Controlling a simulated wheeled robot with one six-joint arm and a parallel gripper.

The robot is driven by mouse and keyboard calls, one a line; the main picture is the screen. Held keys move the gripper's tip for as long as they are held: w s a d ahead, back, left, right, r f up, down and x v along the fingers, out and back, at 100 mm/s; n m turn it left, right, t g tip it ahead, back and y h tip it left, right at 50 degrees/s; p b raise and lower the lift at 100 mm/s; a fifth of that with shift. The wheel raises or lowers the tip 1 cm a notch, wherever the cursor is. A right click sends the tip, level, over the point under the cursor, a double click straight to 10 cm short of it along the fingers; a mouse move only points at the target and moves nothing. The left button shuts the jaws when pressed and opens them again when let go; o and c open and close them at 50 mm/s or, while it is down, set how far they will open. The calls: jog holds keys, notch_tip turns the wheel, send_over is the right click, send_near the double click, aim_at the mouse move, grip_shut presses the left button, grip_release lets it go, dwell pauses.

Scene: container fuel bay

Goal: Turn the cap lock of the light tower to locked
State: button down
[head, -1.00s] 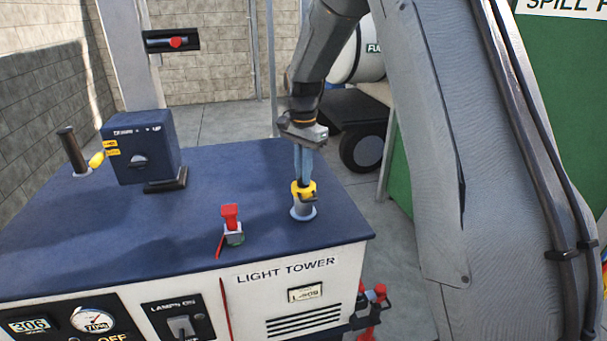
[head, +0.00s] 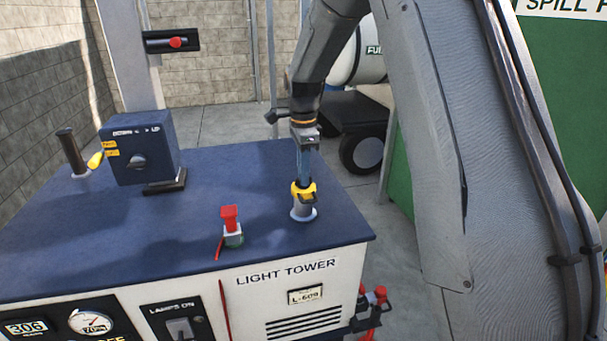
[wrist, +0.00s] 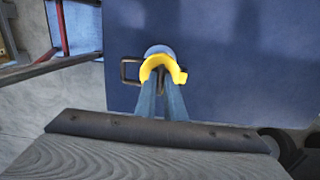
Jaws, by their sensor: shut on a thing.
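The light tower (head: 200,215) is a unit with a dark blue top and a white front. A yellow cap lock (head: 302,196) sits on a short pale filler neck (head: 303,212) near the top's right front corner. My gripper (head: 303,180) points down over it, with blue fingers shut on the cap lock. In the wrist view my gripper's fingertips (wrist: 161,90) meet the yellow cap lock (wrist: 160,66), and a dark loop shows at its left. The fingers hide part of the lock, and I cannot read any lock marking.
A red-capped fitting (head: 231,225) stands left of the filler neck. A dark blue control box (head: 140,148) and a dark post (head: 73,152) with a yellow-tipped handle stand farther left. A green cabinet (head: 550,110) is at the right.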

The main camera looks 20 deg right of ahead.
jog(key=shift+r, duration=0.1)
dwell(0.3)
jog(key=c, duration=1.8)
grip_release()
jog(key=shift+c, duration=0.2)
notch_tip(320, 180, up, 8)
jog(key=b, duration=0.2)
jog(key=shift+b, duration=0.4)
